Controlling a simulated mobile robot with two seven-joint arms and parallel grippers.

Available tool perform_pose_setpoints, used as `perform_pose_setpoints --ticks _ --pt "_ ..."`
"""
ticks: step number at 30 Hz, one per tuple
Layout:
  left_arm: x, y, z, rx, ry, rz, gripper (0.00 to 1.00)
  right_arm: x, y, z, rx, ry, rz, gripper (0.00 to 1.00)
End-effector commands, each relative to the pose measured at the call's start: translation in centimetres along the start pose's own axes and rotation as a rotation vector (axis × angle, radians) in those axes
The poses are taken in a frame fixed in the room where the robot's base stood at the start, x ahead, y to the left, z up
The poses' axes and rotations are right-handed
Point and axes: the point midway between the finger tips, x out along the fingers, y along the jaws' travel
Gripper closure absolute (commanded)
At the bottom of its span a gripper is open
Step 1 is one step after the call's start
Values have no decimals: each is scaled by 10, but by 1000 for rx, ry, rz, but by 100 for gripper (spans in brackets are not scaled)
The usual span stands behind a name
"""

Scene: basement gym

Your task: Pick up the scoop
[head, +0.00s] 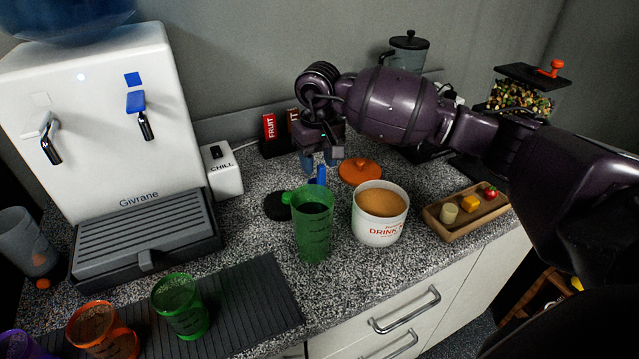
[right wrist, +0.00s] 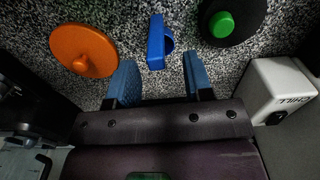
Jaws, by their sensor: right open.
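The blue scoop (head: 321,176) stands on the speckled counter behind the green shaker cup (head: 313,228), which partly hides it. In the right wrist view the scoop (right wrist: 156,42) lies just beyond the fingertips, centred between them and apart from both. My right gripper (head: 319,161) is above and behind the scoop, pointing down, with its blue fingers spread and nothing between them. These fingers also show in the right wrist view (right wrist: 161,82). My left gripper is not in view.
An orange lid (head: 360,171) and a black lid with a green cap (head: 277,206) flank the scoop. A white tub of orange powder (head: 380,225) stands at front right. The white CHILL box (head: 222,171) and water dispenser (head: 110,120) are left. A wooden tray (head: 470,222) is right.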

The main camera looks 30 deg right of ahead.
Motion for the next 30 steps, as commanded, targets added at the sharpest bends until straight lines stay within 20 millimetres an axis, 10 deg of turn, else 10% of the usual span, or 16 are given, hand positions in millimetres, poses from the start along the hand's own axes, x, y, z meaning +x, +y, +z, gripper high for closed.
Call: perform_pose_setpoints --ticks 18,27,30 --pt "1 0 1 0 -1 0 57 43 2 1 1 -1 0 53" --pt "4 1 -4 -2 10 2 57 43 2 1 1 -1 0 99" --pt "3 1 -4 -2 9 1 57 43 2 1 1 -1 0 100"
